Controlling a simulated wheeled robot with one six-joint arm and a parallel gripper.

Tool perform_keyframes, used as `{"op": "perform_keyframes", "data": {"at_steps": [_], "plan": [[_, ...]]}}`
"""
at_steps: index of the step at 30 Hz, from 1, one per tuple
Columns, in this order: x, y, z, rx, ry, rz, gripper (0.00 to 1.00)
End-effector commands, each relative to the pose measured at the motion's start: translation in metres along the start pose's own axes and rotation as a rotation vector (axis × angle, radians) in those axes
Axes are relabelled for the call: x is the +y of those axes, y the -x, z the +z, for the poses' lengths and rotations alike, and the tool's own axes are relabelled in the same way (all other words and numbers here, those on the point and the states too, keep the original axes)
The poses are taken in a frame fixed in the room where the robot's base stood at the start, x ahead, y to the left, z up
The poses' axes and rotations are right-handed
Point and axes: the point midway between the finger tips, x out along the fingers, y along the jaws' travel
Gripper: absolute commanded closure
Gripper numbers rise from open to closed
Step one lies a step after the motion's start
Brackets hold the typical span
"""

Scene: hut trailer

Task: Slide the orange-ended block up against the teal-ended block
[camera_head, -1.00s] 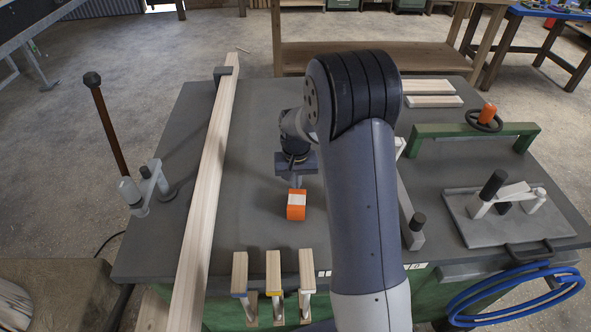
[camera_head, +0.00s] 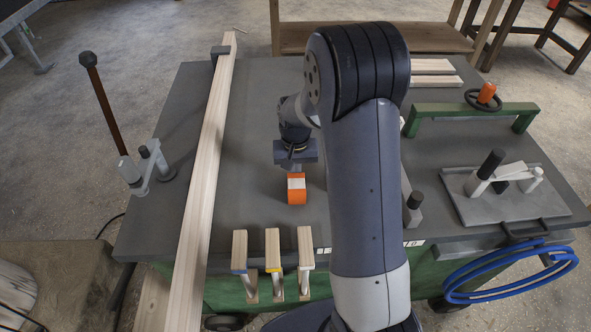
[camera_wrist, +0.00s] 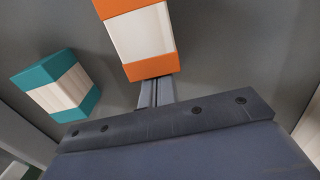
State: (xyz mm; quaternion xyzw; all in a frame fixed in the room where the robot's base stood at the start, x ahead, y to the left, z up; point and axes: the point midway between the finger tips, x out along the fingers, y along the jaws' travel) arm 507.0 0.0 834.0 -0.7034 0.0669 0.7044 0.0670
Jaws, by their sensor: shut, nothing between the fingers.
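The orange-ended block (camera_head: 296,184), pale wood in the middle, lies on the grey table in front of my gripper. My gripper (camera_head: 296,168) is shut and empty, pointing down, just behind the block. In the wrist view the shut fingers (camera_wrist: 156,92) are at one orange end of the orange-ended block (camera_wrist: 140,34); I cannot tell whether they touch it. The teal-ended block (camera_wrist: 58,87), also pale in the middle, lies to the left in the wrist view, with a clear gap between the blocks. In the head view the teal-ended block is not visible; my arm covers part of the table.
A long wooden plank (camera_head: 207,165) lies along the table's left side. A green handle bar (camera_head: 470,109) and a grey clamp plate (camera_head: 512,200) are on the right. The table between plank and orange-ended block is clear.

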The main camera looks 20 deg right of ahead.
Motion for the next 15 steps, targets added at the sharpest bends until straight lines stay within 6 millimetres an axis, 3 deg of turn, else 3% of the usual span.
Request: {"op": "perform_keyframes", "data": {"at_steps": [7,15], "plan": [[0.000,0.012,-0.001,0.003,0.000,-0.001,1.00],[0.000,0.064,-0.002,0.005,0.000,-0.001,1.00]]}}
